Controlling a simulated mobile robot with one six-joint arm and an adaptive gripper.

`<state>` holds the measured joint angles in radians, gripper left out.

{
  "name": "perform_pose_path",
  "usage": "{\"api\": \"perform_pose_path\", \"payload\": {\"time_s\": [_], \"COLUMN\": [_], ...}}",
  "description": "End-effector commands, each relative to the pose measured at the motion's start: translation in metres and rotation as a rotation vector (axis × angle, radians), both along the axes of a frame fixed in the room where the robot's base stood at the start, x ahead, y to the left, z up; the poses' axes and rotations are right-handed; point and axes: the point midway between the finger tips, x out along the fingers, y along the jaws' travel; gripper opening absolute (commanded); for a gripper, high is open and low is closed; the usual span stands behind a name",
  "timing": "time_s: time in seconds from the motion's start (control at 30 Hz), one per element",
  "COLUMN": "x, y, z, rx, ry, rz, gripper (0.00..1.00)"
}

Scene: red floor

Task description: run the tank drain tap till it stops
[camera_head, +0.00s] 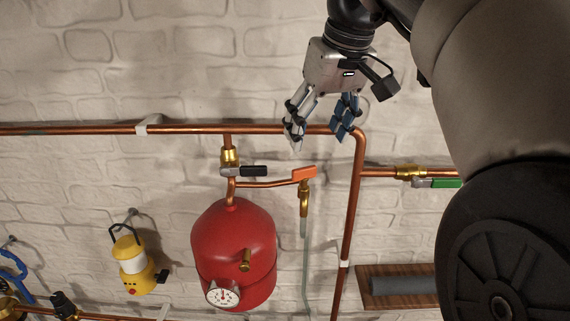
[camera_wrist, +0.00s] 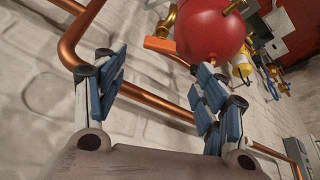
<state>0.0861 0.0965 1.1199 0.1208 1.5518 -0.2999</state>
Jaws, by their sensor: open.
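The red tank (camera_head: 235,253) with a round gauge hangs on the wall. A copper branch runs right from its top to a brass tap (camera_head: 304,200) with an orange lever (camera_head: 304,174) and a clear hose (camera_head: 306,255) hanging below. This looks like the drain tap. The lever lies nearly level. My gripper (camera_head: 318,134) is open and empty, above the lever and apart from it in the picture. The wrist view shows the orange lever (camera_wrist: 160,45) beyond and between my spread fingers (camera_wrist: 160,72), beside the red tank (camera_wrist: 210,30).
A black-handled valve (camera_head: 253,171) sits above the tank, close to the orange lever. A copper pipe (camera_head: 180,129) crosses behind my fingers and bends down at the right. A green-handled valve (camera_head: 437,183), a wooden shelf (camera_head: 362,298) and a yellow lantern (camera_head: 131,264) are farther off.

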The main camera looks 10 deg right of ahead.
Motion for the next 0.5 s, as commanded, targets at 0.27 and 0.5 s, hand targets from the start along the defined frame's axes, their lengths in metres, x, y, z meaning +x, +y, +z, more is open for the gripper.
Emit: {"api": "perform_pose_path", "payload": {"time_s": [0.27,0.5], "x": [0.022,0.034], "y": [0.006,0.009], "z": [-0.056,-0.086], "rx": [0.0,0.0], "ry": [0.002,0.0], "rz": [0.0,0.0], "gripper": [0.65,0.65]}}
